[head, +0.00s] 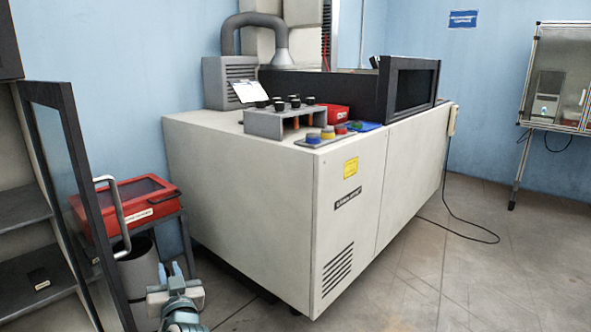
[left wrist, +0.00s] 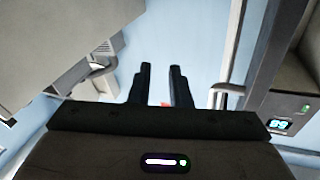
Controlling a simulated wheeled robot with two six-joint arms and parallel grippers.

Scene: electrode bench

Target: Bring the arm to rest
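My left gripper (head: 170,270) stands low in the head view, left of the white cabinet, with its two fingers pointing up. In the left wrist view my left gripper (left wrist: 160,68) shows two dark fingers side by side with a clear gap between them. Nothing is held between the fingers; pale blue wall shows beyond. The rest of the left arm is mostly cut off by the bottom edge of the head view. My right gripper is in neither view.
A white machine cabinet (head: 250,200) fills the middle. An open glass door (head: 75,200) with a handle stands at left, near a red case (head: 130,200) on a stand and a grey bin (head: 138,275). Open floor (head: 440,270) lies at right, crossed by a cable.

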